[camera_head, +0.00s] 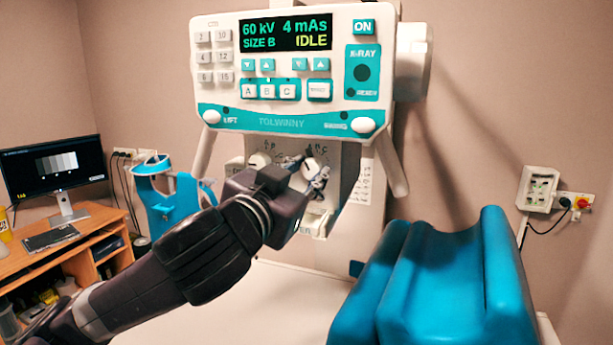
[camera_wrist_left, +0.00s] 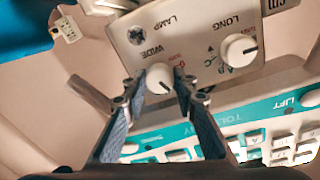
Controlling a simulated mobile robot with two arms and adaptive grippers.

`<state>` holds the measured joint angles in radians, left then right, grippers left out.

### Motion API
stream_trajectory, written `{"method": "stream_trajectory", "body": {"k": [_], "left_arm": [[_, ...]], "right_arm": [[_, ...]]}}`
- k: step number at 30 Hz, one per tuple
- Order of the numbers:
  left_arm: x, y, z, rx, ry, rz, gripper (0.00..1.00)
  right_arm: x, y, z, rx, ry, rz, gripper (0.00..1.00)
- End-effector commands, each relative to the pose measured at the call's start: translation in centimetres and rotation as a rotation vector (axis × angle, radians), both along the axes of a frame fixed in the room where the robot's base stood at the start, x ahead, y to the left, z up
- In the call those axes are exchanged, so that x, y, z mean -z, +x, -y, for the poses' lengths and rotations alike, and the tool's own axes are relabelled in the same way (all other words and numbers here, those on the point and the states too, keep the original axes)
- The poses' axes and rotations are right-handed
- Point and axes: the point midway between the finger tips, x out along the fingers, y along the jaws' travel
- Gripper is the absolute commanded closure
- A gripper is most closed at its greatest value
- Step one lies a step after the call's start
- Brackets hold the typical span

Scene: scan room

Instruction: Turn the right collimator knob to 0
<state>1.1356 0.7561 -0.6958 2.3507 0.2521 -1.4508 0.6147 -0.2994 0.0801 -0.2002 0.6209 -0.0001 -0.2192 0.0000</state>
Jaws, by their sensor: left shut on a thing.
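The right collimator knob (camera_head: 312,165) is a round white knob on the collimator face below the console. My left gripper (camera_head: 308,174) reaches it from below left. In the left wrist view the knob (camera_wrist_left: 159,76) sits between the two fingertips, and the gripper (camera_wrist_left: 158,86) is shut on it. That view is upside down; "WIDE" and "LAMP" labels show near the knob. A short dark mark shows on the knob, but I cannot read its setting. The other knob (camera_wrist_left: 239,50), by "LONG", is free. My right gripper is not in view.
The control console (camera_head: 290,70) hangs just above the gripper and reads "IDLE". A blue padded cradle (camera_head: 440,285) stands at the right. A desk (camera_head: 70,250) with a monitor (camera_head: 55,168) is at the left. The pale table top below my arm looks clear.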

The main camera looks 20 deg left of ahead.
Motion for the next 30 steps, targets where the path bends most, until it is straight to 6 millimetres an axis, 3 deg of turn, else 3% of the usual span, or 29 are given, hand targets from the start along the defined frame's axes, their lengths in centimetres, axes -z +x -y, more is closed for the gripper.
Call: {"method": "stream_trajectory", "body": {"k": [12,30], "left_arm": [[0.3,0.0,0.1,0.003,-0.381,-0.015,0.98],[0.1,0.0,0.0,0.000,-0.918,-0.034,0.98]], "right_arm": [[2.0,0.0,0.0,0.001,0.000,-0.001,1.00],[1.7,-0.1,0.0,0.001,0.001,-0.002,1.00]]}}
